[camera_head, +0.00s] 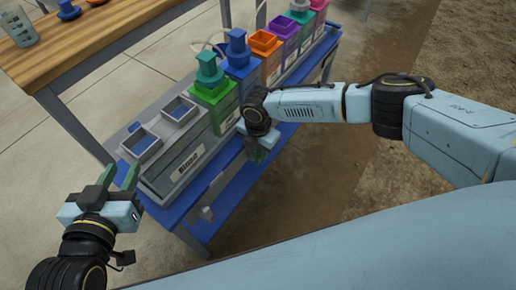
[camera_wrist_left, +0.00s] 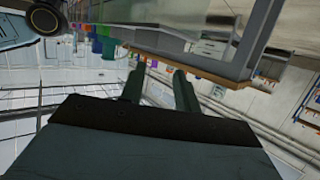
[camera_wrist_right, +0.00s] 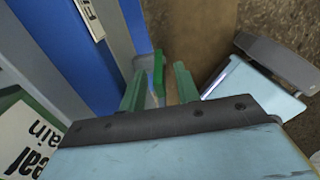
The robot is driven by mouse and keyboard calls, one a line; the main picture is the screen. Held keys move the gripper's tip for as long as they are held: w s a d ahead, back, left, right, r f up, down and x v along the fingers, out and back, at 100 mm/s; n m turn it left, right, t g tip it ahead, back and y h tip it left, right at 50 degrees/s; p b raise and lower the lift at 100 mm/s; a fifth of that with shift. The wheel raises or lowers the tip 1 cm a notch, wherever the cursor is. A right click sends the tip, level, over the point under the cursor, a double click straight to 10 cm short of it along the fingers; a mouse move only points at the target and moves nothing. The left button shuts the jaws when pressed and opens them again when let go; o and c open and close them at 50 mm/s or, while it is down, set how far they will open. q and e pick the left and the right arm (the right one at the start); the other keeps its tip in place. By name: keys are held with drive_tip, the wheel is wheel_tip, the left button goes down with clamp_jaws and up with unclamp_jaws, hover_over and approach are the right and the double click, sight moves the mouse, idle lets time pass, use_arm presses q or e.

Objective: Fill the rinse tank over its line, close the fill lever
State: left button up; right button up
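The grey rinse tank (camera_head: 170,183), labelled "Rinse", stands at the near left end of the blue bench, with two square openings on top. Its fill line and water level cannot be made out. My left gripper (camera_head: 119,176) is open and empty beside the tank's left end; its parted fingers also show in the left wrist view (camera_wrist_left: 158,88). My right gripper (camera_head: 265,143) is low at the bench's front side, right of the tank. In the right wrist view its fingers (camera_wrist_right: 159,90) are apart, with a bright green upright piece (camera_wrist_right: 158,72), possibly the lever, between them.
Green (camera_head: 211,92), blue (camera_head: 238,65), orange (camera_head: 266,44) and purple containers continue the row to the back right. A wooden table (camera_head: 90,45) with a cup (camera_head: 18,27) stands at the upper left. A printed sign (camera_wrist_right: 25,140) lies low left in the right wrist view.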

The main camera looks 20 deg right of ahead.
clamp_jaws()
idle(0.4)
